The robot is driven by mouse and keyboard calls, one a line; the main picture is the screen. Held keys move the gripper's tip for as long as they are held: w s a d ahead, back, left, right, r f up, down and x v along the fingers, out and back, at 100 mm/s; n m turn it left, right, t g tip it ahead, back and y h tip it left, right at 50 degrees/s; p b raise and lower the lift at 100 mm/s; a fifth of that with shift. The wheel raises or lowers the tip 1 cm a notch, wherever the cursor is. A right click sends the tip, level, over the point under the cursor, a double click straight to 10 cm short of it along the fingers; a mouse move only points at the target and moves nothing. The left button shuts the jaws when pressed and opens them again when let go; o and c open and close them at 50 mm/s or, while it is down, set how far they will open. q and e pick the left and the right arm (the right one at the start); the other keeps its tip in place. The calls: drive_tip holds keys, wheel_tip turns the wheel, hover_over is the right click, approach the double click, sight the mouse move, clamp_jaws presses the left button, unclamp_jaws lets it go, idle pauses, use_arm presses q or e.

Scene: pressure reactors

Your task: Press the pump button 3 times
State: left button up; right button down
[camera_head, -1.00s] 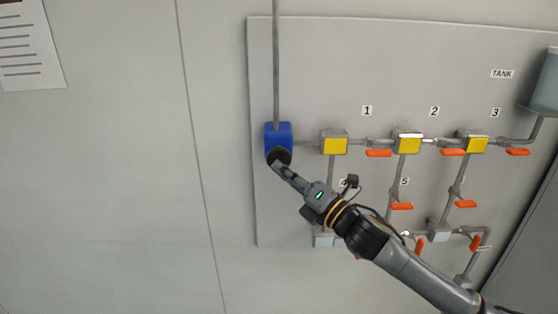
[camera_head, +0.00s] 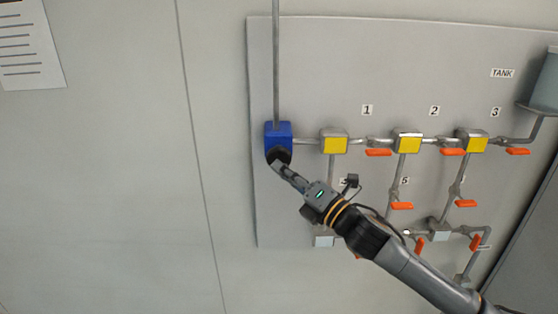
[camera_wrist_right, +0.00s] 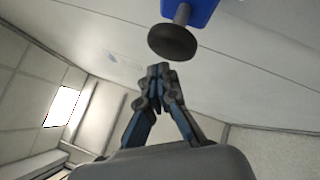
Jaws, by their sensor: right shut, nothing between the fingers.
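The pump is a blue box (camera_head: 278,134) on the left part of the wall panel, with a vertical pipe above it. Its round black button (camera_head: 281,154) sits on the front of the box. In the right wrist view the black button (camera_wrist_right: 173,42) stands out on a grey stem from the blue box (camera_wrist_right: 190,10). My right gripper (camera_head: 276,164) is shut and empty, its fingertips close to the button's lower edge. In the right wrist view the closed fingertips (camera_wrist_right: 159,69) are just below the button, with a small gap seen. My left gripper is not in view.
The grey panel (camera_head: 310,70) carries pipes, yellow-faced boxes (camera_head: 334,145), and several orange valve handles (camera_head: 378,153) right of the pump. A tank (camera_head: 546,82) is at the far right. The wall left of the panel is clear except for a paper sheet (camera_head: 28,45).

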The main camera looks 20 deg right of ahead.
sight(283, 161)
drive_tip(key=shift+w, duration=0.1)
drive_tip(key=shift+w+d, duration=0.15)
drive_tip(key=shift+w, duration=0.2)
drive_tip(key=shift+w+d+r+p, duration=0.15)
drive_tip(key=shift+w+d, duration=0.1)
drive_tip(key=shift+w, duration=0.55)
drive_tip(key=shift+w+d+p, duration=0.15)
drive_tip(key=shift+w+d, duration=0.1)
drive_tip(key=shift+w, duration=0.55)
idle(1.9)
drive_tip(key=shift+s+a+f, duration=0.1)
drive_tip(key=shift+s+a, duration=0.1)
drive_tip(key=shift+s, duration=0.45)
drive_tip(key=shift+s+a+f, duration=0.1)
drive_tip(key=shift+s+a, duration=0.05)
drive_tip(key=shift+s, duration=0.5)
drive_tip(key=shift+s+a, duration=0.2)
drive_tip(key=shift+s, duration=0.45)
drive_tip(key=shift+s+a, duration=0.25)
drive_tip(key=shift+s, duration=0.55)
drive_tip(key=shift+s+a, duration=0.25)
drive_tip(key=shift+s, duration=0.6)
drive_tip(key=shift+s+a, duration=0.25)
drive_tip(key=shift+s, duration=0.55)
drive_tip(key=shift+a, duration=0.1)
